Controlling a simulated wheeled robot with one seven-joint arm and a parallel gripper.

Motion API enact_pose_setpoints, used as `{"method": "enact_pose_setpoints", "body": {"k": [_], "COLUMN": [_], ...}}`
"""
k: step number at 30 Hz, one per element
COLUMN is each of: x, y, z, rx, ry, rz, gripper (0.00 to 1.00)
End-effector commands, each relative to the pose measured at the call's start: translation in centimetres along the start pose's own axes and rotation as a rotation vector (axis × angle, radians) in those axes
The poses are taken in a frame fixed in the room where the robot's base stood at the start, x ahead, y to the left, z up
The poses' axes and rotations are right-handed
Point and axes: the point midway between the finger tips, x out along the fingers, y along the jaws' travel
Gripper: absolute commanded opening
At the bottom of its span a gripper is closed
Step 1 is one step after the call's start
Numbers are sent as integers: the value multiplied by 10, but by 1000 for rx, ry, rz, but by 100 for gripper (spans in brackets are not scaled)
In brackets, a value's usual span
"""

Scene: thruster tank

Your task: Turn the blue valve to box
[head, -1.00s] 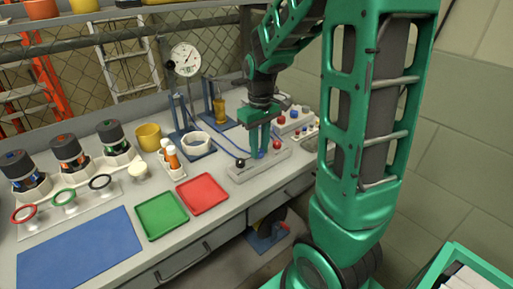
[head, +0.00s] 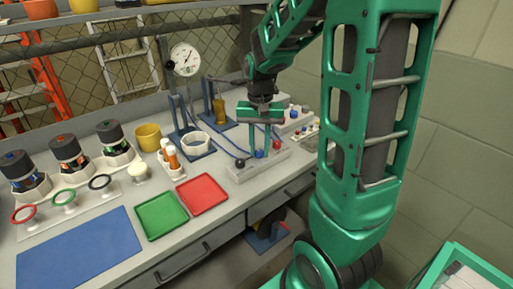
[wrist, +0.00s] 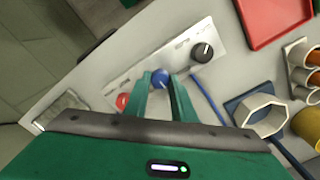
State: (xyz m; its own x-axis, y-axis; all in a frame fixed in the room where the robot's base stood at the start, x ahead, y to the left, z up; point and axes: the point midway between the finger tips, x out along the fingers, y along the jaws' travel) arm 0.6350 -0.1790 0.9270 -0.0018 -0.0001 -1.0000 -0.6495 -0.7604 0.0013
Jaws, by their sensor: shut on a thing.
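The blue valve (head: 260,154) is a small round knob in the middle of a light grey panel block (head: 238,174) near the bench's front edge. My gripper (head: 260,156) points down over it, with one finger on each side, shut on the knob. In the wrist view the blue valve (wrist: 160,78) shows between the two fingertips (wrist: 159,82). The pointer mark on the blue valve and the panel lettering are too small to read.
A black knob (head: 240,163) and a red knob (head: 276,145) flank the blue one closely. Red (head: 203,194) and green (head: 162,214) trays lie to the left. A white ring-shaped holder (head: 196,144) and blue hoses stand behind the panel.

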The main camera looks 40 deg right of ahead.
Motion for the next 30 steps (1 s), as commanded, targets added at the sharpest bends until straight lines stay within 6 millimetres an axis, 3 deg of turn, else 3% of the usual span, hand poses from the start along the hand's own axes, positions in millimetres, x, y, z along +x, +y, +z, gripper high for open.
{"method": "enact_pose_setpoints", "body": {"k": [19,20,21,30], "x": [-1,-1,-1,-1], "y": [-2,-3,-2,-1], "z": [0,0,0,0], "rx": [41,41,41,43], "ry": [2,2,2,1], "rz": [-4,-4,-4,-2], "gripper": [1,30,40,42]}}
